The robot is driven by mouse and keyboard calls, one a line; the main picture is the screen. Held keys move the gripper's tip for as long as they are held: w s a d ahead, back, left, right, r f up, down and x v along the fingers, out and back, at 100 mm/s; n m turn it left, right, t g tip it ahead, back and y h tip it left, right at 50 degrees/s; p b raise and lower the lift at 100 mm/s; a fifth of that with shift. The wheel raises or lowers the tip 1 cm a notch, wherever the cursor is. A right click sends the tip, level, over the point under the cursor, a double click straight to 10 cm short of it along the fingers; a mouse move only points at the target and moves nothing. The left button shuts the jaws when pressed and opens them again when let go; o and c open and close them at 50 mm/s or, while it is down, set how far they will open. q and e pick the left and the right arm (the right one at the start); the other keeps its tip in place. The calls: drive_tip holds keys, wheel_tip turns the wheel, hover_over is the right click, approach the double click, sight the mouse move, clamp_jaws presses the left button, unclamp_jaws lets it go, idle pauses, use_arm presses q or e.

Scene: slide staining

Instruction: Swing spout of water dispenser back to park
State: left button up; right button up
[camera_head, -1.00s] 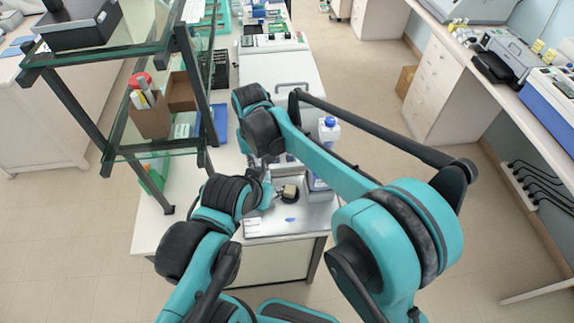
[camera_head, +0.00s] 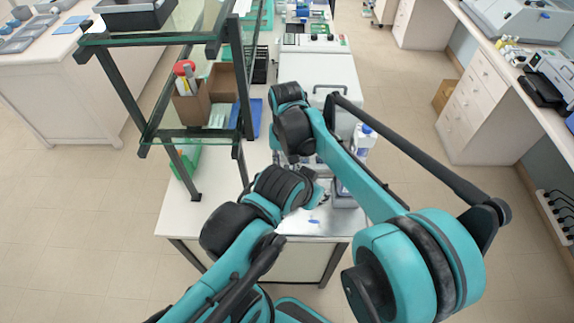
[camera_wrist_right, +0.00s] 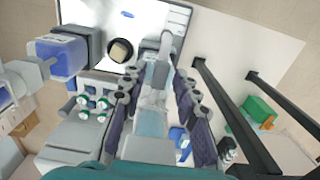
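The water dispenser (camera_wrist_right: 152,122) appears in the right wrist view as a pale, translucent body between my right fingers. Its light grey spout (camera_wrist_right: 166,46) seems to extend toward the top of that picture, right of a dark round dish with a beige block (camera_wrist_right: 120,52). My right gripper (camera_wrist_right: 157,100) is open, with one dark finger on each side of the dispenser; I cannot tell whether either touches it. In the head view the right arm's links largely hide the dispenser. My left gripper (camera_head: 316,190) is low over the bench front; its fingers are too small and hidden to judge.
A blue-labelled bottle (camera_head: 362,142) stands close beside my right arm; a blue container (camera_wrist_right: 65,55) shows in the wrist view. A dark-framed glass shelf (camera_head: 190,135) rises at the left. A silver tray (camera_head: 330,226) lies at the bench front. A grey-white machine (camera_head: 320,68) stands behind.

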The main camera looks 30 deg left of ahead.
wheel_tip(320, 180, up, 12)
idle(0.7)
idle(0.4)
drive_tip(key=w+d+f+m+t+y+b, duration=0.1)
drive_tip(key=d+f+b, duration=0.2)
drive_tip(key=d, duration=0.6)
drive_tip(key=w+d+f+m+t+b, duration=0.15)
drive_tip(key=d+b, duration=0.25)
drive_tip(key=d, duration=0.5)
drive_tip(key=w+d+f+m+t+y+b, duration=0.1)
drive_tip(key=w+d+f+b, duration=0.15)
drive_tip(key=d, duration=0.55)
drive_tip(key=s+d+f+m+t+h+b, duration=0.1)
drive_tip(key=s+d+f+b, duration=0.3)
drive_tip(key=d+f, duration=0.5)
drive_tip(key=s+d+f+m+t+h+b, duration=0.1)
drive_tip(key=s+d+f+m+t+b, duration=0.1)
drive_tip(key=s+d+f+b, duration=0.3)
drive_tip(key=s+d+f, duration=0.1)
drive_tip(key=d+f, duration=0.3)
drive_tip(key=d, duration=0.3)
drive_tip(key=shift+s+d+f+t, duration=0.15)
drive_tip(key=shift+d+f+t, duration=0.1)
drive_tip(key=shift+f+t, duration=0.1)
